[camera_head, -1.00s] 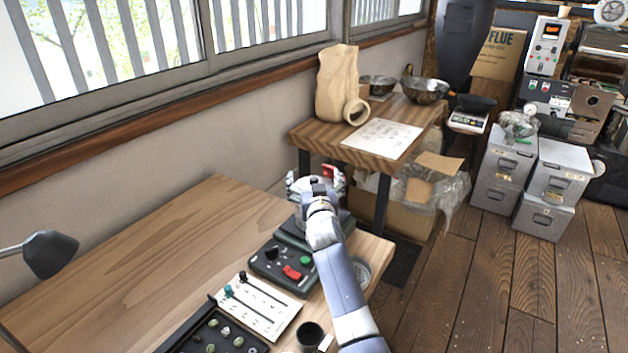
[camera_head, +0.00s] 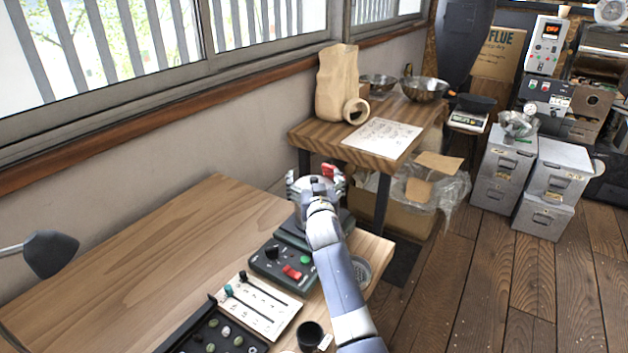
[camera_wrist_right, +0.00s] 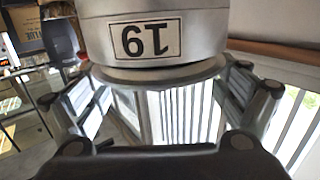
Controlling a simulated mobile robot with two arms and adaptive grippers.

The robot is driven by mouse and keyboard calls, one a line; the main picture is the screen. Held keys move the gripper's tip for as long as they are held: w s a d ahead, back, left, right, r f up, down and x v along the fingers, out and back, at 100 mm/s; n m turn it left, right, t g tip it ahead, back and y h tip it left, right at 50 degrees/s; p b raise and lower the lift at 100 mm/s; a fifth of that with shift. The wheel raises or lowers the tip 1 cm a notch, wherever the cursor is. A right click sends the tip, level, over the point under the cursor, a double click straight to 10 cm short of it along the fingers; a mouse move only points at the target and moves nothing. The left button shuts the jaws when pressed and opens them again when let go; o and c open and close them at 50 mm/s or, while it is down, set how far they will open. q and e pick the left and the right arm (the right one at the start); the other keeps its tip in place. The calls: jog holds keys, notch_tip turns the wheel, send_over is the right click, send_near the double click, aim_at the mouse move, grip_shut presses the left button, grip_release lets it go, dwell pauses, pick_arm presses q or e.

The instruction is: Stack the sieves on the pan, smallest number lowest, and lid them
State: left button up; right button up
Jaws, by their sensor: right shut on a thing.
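My right gripper (camera_head: 316,187) is over the far end of the wooden bench, its fingers on either side of a grey metal cylinder. In the right wrist view the gripper (camera_wrist_right: 160,100) is shut on a round metal sieve (camera_wrist_right: 205,30), whose label reads 19 upside down. Whether the sieve rests on anything is hidden by the gripper and arm. A round grey mesh-like piece (camera_head: 361,268) lies right of my forearm, partly covered; I cannot tell whether it is a sieve. I cannot make out the pan or the lid. My left gripper is not in view.
A white slider panel (camera_head: 262,309), a dark tray (camera_head: 213,336) and a dark cup (camera_head: 310,334) are nearer. The bench's left side (camera_head: 150,265) is clear. A lamp (camera_head: 50,252) stands left.

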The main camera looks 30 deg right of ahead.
jog(key=shift+f+b, duration=0.55)
jog(key=o, duration=1.2)
jog(key=shift+c, duration=0.2)
jog(key=shift+s, duration=0.15)
